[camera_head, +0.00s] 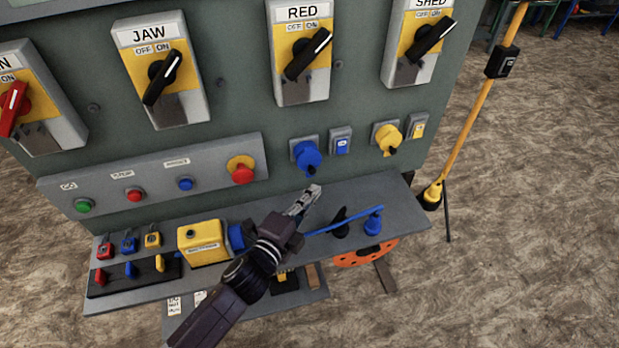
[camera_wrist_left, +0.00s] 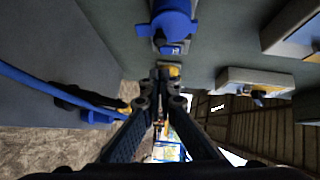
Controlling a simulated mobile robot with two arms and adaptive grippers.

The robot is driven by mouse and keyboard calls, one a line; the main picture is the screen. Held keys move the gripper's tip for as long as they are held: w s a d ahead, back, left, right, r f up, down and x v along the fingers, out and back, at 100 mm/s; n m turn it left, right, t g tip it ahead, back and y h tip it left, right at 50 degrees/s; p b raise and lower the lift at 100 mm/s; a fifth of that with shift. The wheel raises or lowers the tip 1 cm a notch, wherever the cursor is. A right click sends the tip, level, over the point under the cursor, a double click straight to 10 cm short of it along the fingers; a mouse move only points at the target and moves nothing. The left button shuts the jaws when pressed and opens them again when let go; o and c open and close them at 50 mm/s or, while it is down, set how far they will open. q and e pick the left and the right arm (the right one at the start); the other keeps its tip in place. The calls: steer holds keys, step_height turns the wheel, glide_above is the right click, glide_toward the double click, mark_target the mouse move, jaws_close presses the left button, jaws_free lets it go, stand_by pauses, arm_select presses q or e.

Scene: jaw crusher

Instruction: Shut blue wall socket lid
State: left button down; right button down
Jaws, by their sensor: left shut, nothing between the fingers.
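The blue wall socket (camera_head: 308,157) is on the grey-green panel, right of the red push button. Its round blue front faces out, and I cannot tell the lid's exact angle. It also shows at the top of the left wrist view (camera_wrist_left: 173,22). My left gripper (camera_head: 313,190) is shut and empty, just below the socket and apart from it in the head view. Its closed fingertips show in the left wrist view (camera_wrist_left: 161,80), below the blue socket in that picture. My right gripper is in neither view.
A yellow wall socket (camera_head: 387,138) is to the right. Below, a grey shelf (camera_head: 405,205) holds a blue plug (camera_head: 373,223) with a blue cable, and a yellow box (camera_head: 202,243). Rotary switch boxes such as JAW (camera_head: 163,75) are above. Open floor lies to the right.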

mark_target(309, 174)
arm_select(q)
steer(key=shift+w+a+f+p, duration=0.1)
steer(key=shift+w+f+p, duration=0.05)
steer(key=shift+w, duration=0.65)
steer(key=shift+w+a+f+p, duration=0.1)
steer(key=shift+w+p, duration=0.1)
steer(key=shift+w, duration=0.6)
steer(key=shift+w+a+f+p, duration=0.1)
steer(key=shift+w+f+p, duration=0.05)
steer(key=shift+w, duration=0.65)
steer(key=b, duration=0.4)
steer(key=w+f+m+t+b, duration=0.1)
steer(key=b, duration=0.3)
steer(key=shift+w+a+m+h, duration=0.3)
steer(key=shift+a, duration=0.1)
steer(key=shift+a, duration=0.1)
